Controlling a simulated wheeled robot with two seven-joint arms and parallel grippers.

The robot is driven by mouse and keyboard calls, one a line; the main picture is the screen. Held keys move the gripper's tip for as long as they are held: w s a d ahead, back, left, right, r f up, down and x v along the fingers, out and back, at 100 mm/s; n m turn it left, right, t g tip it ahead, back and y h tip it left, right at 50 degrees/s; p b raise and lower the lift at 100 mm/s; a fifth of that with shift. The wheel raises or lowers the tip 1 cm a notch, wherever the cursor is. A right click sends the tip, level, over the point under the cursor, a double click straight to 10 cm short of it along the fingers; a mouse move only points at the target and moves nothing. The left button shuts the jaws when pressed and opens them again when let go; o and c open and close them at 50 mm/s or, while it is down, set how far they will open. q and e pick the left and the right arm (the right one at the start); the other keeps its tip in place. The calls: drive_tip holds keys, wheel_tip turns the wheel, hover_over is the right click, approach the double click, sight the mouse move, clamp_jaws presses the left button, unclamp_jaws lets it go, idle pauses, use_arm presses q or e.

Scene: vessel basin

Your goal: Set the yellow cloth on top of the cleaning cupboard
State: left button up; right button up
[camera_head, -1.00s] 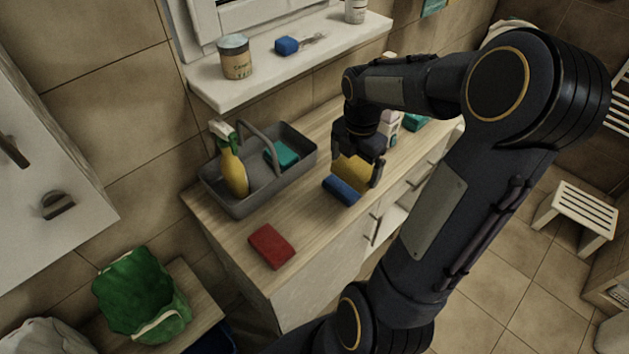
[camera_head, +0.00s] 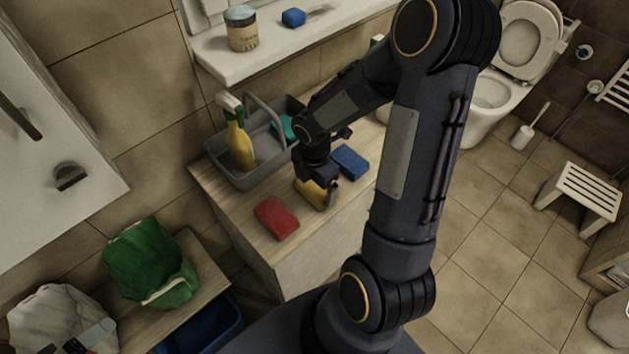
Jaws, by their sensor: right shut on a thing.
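The yellow cloth (camera_head: 309,194) is a small yellow block between the red block and the blue block at the wooden top of the cupboard (camera_head: 247,230). My right gripper (camera_head: 320,190) points down over it and is shut on it, hiding part of it. The cloth is at or just above the top; I cannot tell if it touches.
A red block (camera_head: 276,218) and a blue block (camera_head: 349,161) lie close on either side. A grey caddy (camera_head: 220,169) with a yellow spray bottle (camera_head: 240,145) stands behind. The shelf (camera_head: 220,58) overhangs the back.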

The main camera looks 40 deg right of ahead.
sight(314, 187)
drive_tip(key=shift+f, duration=0.2)
drive_tip(key=o, duration=0.6)
wheel_tip(314, 187, up, 12)
drive_tip(key=s+a+r+m+t+y, duration=0.1)
drive_tip(key=s+a+r+m+t, duration=0.1)
drive_tip(key=m, duration=0.5)
drive_tip(key=s+a+r+m+t+y, duration=0.1)
drive_tip(key=s+a+r+m, duration=0.2)
drive_tip(key=s+m, duration=0.3)
drive_tip(key=s+a+r+m+t+y, duration=0.1)
drive_tip(key=s+a+r+m+t, duration=0.1)
drive_tip(key=s+a+m, duration=0.3)
drive_tip(key=shift+r+m+t+y, duration=0.15)
drive_tip(key=shift+m+t+y, duration=0.2)
drive_tip(key=shift+m, duration=1.05)
